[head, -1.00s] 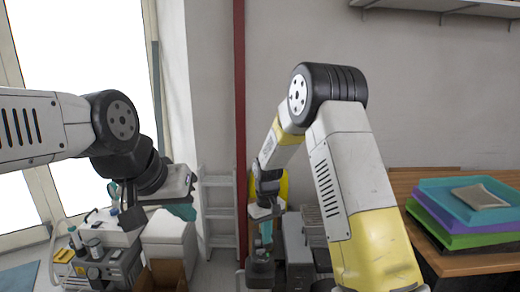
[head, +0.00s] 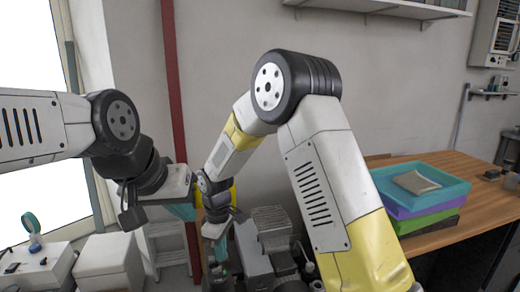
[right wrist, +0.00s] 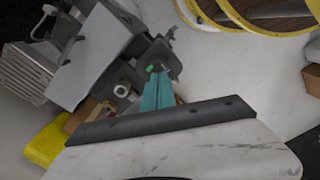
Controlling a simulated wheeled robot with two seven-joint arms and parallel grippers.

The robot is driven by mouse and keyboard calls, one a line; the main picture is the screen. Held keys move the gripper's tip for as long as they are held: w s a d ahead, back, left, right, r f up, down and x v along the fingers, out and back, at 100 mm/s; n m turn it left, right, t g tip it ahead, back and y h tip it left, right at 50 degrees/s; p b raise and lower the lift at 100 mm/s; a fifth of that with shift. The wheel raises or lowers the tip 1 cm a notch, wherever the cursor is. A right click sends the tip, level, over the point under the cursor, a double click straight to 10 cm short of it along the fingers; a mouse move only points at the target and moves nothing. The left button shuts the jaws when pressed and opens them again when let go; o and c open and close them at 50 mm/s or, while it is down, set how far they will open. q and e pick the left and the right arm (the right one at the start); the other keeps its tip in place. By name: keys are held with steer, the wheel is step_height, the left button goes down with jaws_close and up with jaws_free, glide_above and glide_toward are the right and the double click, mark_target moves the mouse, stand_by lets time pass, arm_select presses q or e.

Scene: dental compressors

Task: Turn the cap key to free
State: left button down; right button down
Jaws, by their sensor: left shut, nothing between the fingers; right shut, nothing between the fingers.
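My right gripper (head: 220,250) reaches down at the compressor unit (head: 252,250), beyond my right forearm. In the right wrist view its teal fingers (right wrist: 157,78) are shut and empty. Their tips are at a small dark fitting (right wrist: 160,56) with a green mark, beside the grey compressor housing (right wrist: 100,50). I cannot tell whether they touch it, or whether this fitting is the cap key. My left gripper (head: 184,212) is shut and empty, higher up and to the left of the right one, partly hidden by its own wrist.
A wooden table (head: 480,200) at the right bears stacked coloured trays (head: 420,205). White equipment (head: 110,262) stands at the lower left. A red pipe (head: 175,90) runs down the wall. Yellow-rimmed round things (right wrist: 265,12) lie at the wrist view's upper right.

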mark_target(217, 271)
steer(key=shift+f, duration=3.45)
steer(key=shift+w+a, duration=0.35)
steer(key=shift+a, duration=0.1)
steer(key=shift+w+d, duration=0.15)
steer(key=shift+w, duration=0.55)
steer(key=shift+d, duration=0.15)
